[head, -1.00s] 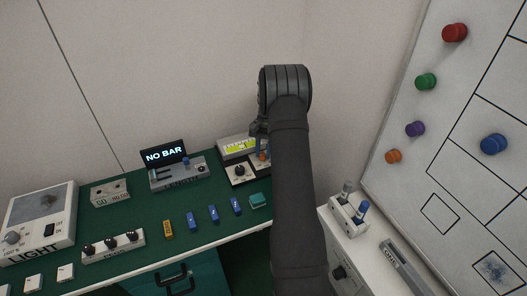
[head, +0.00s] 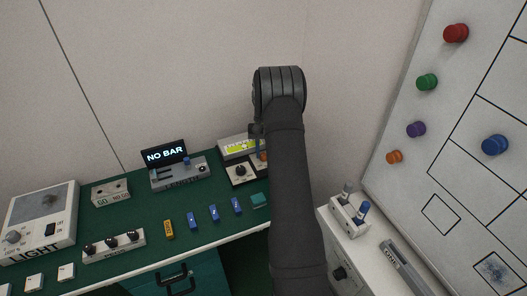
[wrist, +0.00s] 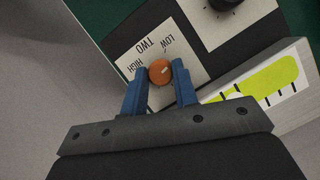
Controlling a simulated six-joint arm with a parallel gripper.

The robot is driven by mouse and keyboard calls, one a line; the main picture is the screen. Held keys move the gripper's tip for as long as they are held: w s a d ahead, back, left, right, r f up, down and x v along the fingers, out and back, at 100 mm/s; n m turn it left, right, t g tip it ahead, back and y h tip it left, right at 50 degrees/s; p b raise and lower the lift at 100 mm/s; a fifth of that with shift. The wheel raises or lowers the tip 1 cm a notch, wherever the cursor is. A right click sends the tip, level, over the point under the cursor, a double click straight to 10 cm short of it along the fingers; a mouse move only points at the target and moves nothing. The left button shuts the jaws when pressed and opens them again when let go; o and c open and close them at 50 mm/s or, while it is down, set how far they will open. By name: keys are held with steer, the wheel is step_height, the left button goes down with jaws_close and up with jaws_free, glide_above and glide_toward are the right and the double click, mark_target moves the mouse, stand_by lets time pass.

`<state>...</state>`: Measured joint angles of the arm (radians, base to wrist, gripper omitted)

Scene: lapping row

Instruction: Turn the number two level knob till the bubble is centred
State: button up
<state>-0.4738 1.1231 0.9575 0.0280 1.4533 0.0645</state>
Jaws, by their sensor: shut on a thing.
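The number two knob (wrist: 160,72) is orange with a pale pointer line, on a white plate (wrist: 132,58) marked TWO, LOW and HIGH in the wrist view. My gripper (wrist: 160,74) has its blue fingers on both sides of the knob and is shut on it. The level's yellow-green window (wrist: 262,84) lies right of the knob, partly cut off by my gripper. In the head view my arm hides most of the knob.
A black knob on a second white plate (head: 241,174) stands beside the level. The length gauge (head: 180,175) shows NO BAR. Several blue blocks, one yellow block (head: 167,230) and a teal block (head: 259,201) lie on the green bench. A white board with coloured pegs stands at right.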

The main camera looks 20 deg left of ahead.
steer(key=o, duration=1)
steer(key=v, duration=1.7)
steer(key=shift+r, duration=0.25)
steer(key=x, duration=1.7)
steer(key=shift+f, duration=0.25)
steer(key=shift+r, duration=0.1)
